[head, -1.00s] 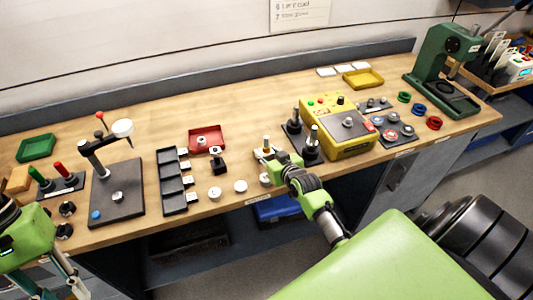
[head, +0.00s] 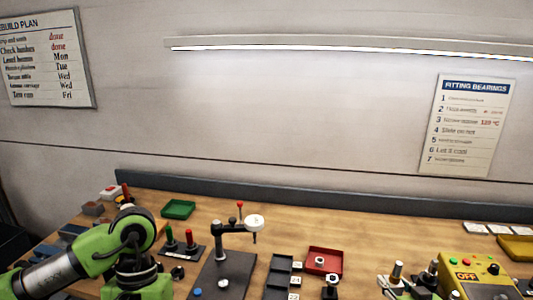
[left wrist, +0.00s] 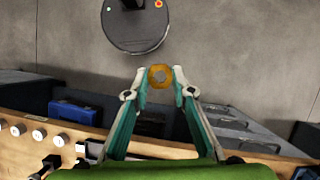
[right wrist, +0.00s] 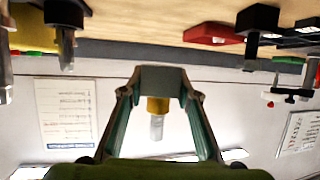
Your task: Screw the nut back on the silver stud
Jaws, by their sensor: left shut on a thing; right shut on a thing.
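My left gripper (left wrist: 160,78) is shut on a round brass nut (left wrist: 160,76) with a grey centre, held in the air away from the bench top. In the head view my left arm is at the lower left, and its fingertips are hidden. The silver stud (head: 397,268) stands upright on the bench, right of the red tray. My right gripper (head: 398,284) is low at its base. In the upside-down right wrist view my right gripper (right wrist: 162,82) is shut on a grey block (right wrist: 162,77). The silver stud (right wrist: 157,128) projects from it, with a brass part (right wrist: 158,105) around its lower end.
A dark post with a silver tip (head: 432,268) and a yellow control box (head: 475,280) are just right of the stud. The red tray (head: 324,260), a black compartment tray (head: 279,275) and a dial gauge stand (head: 222,275) are to its left. A green tray (head: 178,209) lies at the back.

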